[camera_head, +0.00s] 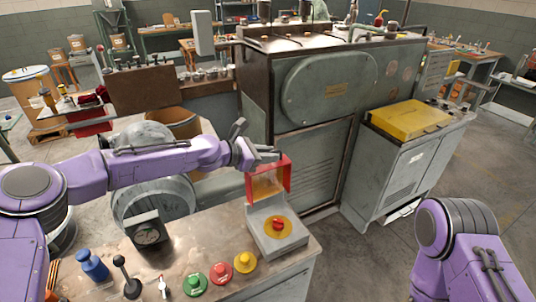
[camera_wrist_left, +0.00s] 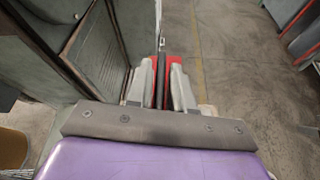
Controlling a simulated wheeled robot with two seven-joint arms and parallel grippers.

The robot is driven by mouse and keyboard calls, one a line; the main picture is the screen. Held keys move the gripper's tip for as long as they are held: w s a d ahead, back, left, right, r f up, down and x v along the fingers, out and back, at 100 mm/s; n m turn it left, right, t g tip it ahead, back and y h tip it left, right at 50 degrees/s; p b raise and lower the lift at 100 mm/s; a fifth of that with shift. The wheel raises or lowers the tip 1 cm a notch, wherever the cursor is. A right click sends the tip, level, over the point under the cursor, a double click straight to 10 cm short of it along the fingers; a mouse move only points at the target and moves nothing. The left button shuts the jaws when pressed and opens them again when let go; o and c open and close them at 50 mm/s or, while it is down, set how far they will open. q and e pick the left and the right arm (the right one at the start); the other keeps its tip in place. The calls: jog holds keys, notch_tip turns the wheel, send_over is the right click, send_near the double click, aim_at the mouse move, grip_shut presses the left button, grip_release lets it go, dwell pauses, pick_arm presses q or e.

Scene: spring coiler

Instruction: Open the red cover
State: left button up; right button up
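The red cover (camera_head: 284,176), a red frame with an orange see-through pane, stands raised and near upright at the back of a grey button box (camera_head: 271,242). The box's red button on a yellow disc (camera_head: 278,225) is uncovered. My left gripper (camera_head: 257,141) is at the cover's top edge, its fingers apart. In the left wrist view the two grey fingers (camera_wrist_left: 160,88) have a gap between them, with red parts of the cover (camera_wrist_left: 175,62) showing behind. I cannot tell whether a finger touches the cover. My right gripper is out of view.
Green (camera_head: 194,283), red (camera_head: 220,273) and yellow (camera_head: 245,262) buttons, a black lever (camera_head: 126,275), a blue knob (camera_head: 92,265) and a gauge (camera_head: 148,230) stand on the bench. A large grey machine (camera_head: 320,100) is behind the cover. Open floor lies to the right.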

pick_arm(q)
jog(key=b+v, duration=0.2)
jog(key=v, duration=0.8)
jog(key=shift+a, duration=0.25)
jog(key=shift+s+a, duration=0.1)
jog(key=shift+s, duration=0.05)
